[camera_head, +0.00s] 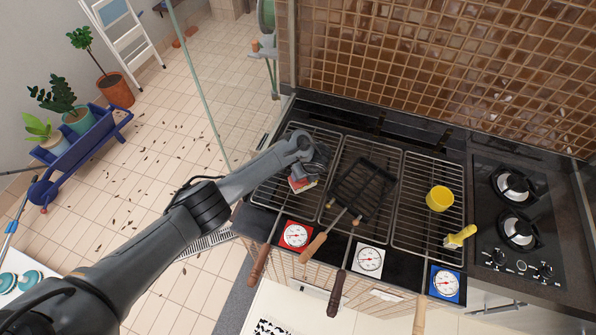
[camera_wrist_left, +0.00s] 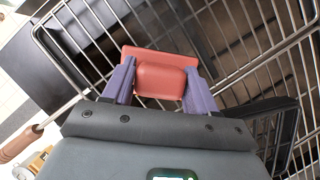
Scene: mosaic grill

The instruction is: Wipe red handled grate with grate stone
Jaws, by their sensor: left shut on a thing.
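The left grate (camera_head: 270,190) has a reddish-brown handle (camera_head: 258,266) at its front left; the handle also shows at the left of the left wrist view (camera_wrist_left: 20,143). My left gripper (camera_head: 303,180) is over this grate, near its right side. It is shut on a red block, the grate stone (camera_head: 301,186), which shows between the two purplish fingers in the left wrist view (camera_wrist_left: 160,78). The stone is at or just above the bars; I cannot tell whether it touches them. My right gripper is not in view.
A black grill basket (camera_head: 363,187) with a wooden handle lies on the middle grate. A yellow cup (camera_head: 439,199) and a yellow-handled brush (camera_head: 460,236) are on the right side. Red, white and blue gauges line the front. A hob (camera_head: 516,210) is far right.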

